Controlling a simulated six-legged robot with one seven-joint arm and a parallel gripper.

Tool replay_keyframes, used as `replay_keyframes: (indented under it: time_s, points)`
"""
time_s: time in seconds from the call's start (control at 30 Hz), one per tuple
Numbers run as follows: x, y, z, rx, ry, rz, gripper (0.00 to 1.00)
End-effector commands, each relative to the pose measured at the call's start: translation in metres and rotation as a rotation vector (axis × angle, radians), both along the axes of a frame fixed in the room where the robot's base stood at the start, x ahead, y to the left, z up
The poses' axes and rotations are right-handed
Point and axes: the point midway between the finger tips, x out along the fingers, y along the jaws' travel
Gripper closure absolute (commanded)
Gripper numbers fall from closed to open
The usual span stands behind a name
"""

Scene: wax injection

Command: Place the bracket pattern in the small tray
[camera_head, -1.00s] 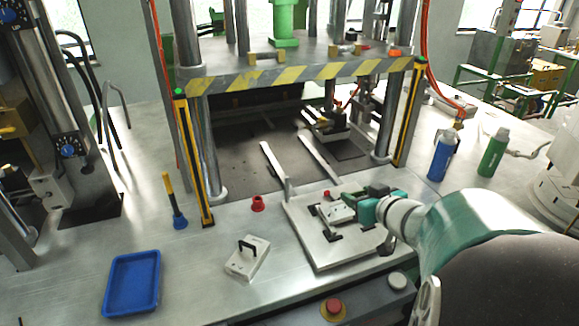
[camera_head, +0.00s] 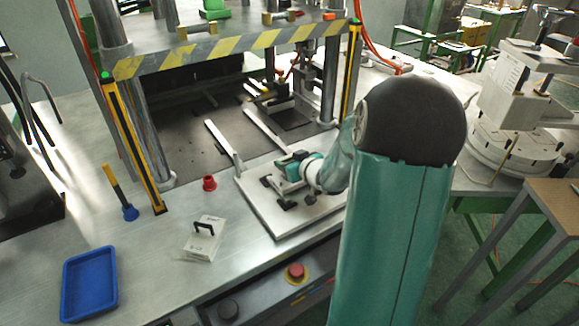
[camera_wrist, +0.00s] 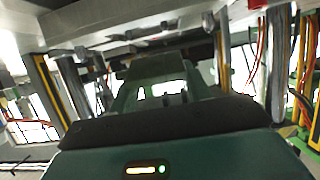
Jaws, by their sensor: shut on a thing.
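The blue shallow tray (camera_head: 90,284) lies empty at the front left of the metal table in the head view. My gripper (camera_head: 285,165) is low over the grey plate with black clamps, well right of the tray. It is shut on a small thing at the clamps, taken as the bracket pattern. The pattern itself is hidden by the fingers and too small to make out. In the wrist view, my gripper (camera_wrist: 165,90) shows from behind, and its body hides what is between the fingertips.
A white block with a black handle (camera_head: 203,240) stands between tray and plate (camera_head: 262,222). A red cup (camera_head: 209,183) and a yellow-handled tool with blue base (camera_head: 129,211) stand behind it. The press with a striped beam (camera_head: 240,50) overhangs the back. Red button (camera_head: 295,272) at the front edge.

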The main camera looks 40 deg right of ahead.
Motion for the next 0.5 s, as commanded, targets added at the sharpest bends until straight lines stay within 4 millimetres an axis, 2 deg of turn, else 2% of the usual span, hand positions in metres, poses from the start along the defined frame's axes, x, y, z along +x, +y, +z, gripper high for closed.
replay_keyframes:
  time_s: [0.03,0.1,0.5]
  points:
    - [-0.001,0.0,-0.011,0.005,0.005,-0.001,0.74]
    - [-0.002,0.0,-0.018,0.004,0.003,-0.002,0.74]
    - [-0.002,0.0,-0.022,0.001,0.002,-0.001,0.74]
